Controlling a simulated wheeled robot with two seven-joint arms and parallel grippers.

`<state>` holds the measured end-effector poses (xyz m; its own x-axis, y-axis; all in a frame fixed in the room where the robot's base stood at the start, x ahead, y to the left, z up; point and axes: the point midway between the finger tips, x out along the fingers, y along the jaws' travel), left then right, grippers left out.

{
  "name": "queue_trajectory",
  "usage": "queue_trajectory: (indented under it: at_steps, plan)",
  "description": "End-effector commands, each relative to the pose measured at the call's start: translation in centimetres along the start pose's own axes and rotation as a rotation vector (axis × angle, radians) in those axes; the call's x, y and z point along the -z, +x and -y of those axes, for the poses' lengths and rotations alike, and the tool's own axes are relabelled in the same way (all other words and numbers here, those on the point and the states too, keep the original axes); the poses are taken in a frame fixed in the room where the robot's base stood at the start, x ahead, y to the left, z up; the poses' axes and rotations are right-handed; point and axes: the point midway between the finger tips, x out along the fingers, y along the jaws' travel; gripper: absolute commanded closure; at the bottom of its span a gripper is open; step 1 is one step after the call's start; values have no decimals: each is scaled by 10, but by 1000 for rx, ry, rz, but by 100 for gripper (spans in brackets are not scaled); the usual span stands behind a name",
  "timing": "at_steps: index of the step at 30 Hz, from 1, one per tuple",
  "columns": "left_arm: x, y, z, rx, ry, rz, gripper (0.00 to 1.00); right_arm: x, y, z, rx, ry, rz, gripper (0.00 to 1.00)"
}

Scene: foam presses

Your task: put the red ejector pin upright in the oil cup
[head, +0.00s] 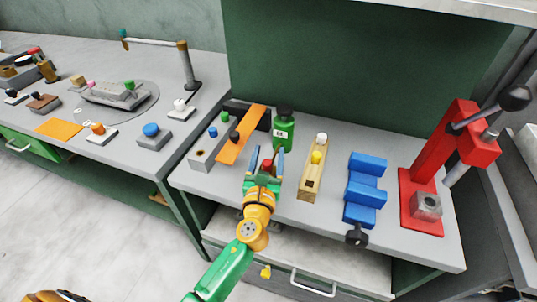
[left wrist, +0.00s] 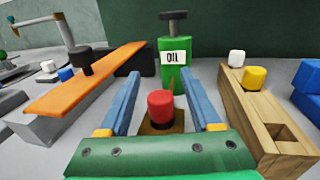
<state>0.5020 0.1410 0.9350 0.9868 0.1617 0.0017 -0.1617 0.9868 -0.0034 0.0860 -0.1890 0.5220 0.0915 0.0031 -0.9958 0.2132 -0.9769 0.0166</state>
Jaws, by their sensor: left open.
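The red ejector pin (left wrist: 160,104) shows as a red knob with a dark collar, upright over a small brown base (left wrist: 146,129). In the head view the red knob (head: 267,164) shows between my left gripper's fingers. My left gripper (head: 267,152) is open, with one blue finger on each side of the pin. In the left wrist view the fingers (left wrist: 160,74) stand clear of the knob, and the green palm hides what is lower. A green container (head: 283,132) labelled OIL, with a black top, stands just behind; I cannot tell whether it is the oil cup.
An orange bar (head: 243,132) on a grey block is at the left. A wooden block (head: 312,180) with white and yellow knobs is close at the right. Farther right are a blue vise (head: 365,187) and a red press (head: 430,180). The bench front (head: 325,213) is clear.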

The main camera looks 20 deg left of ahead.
Motion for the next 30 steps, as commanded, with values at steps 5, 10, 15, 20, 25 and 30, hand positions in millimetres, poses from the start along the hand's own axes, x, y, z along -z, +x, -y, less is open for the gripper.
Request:
queue_trajectory:
  at_steps: [5, 10, 15, 20, 25, 30]
  plan:
    - [1, -15, 0, 2, 1, -1, 36, 0, 0, 0, 0, 0, 0, 36]
    - [2, -52, 0, 1, 0, -2, 36, 0, 3, 0, 0, 0, 0, 36]
    - [1, -70, 0, 0, 0, -1, 36, 0, 6, 0, 0, 0, 0, 36]
    - [0, -71, 0, 0, 0, 0, 36, 0, 5, 0, 0, 0, 0, 36]
    - [0, -71, 0, 0, 0, 0, 36, 0, 5, 0, 0, 0, 0, 36]
    - [0, -71, 0, 0, 0, 0, 36, 0, 5, 0, 1, 0, 0, 36]
